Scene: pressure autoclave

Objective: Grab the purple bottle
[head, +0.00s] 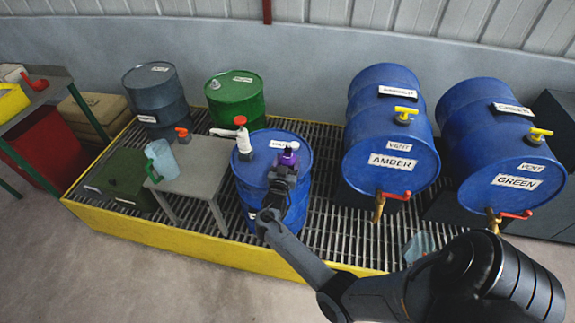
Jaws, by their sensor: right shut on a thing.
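The purple bottle (288,158) is at the top of the upright blue drum (262,143), near the drum's right rim. It shows a purple body and a pale top. My right gripper (284,172) reaches in from the lower right and is shut on the bottle. The gripper hides the bottle's lower part, so I cannot tell whether it touches the drum lid. My left gripper is not in view.
A white pump with a red top (242,138) stands beside the bottle. A grey table (200,165) with a jug (160,160) is to the left. Two lying blue drums (390,160) with taps are at right. The yellow-edged grating (180,232) lies below.

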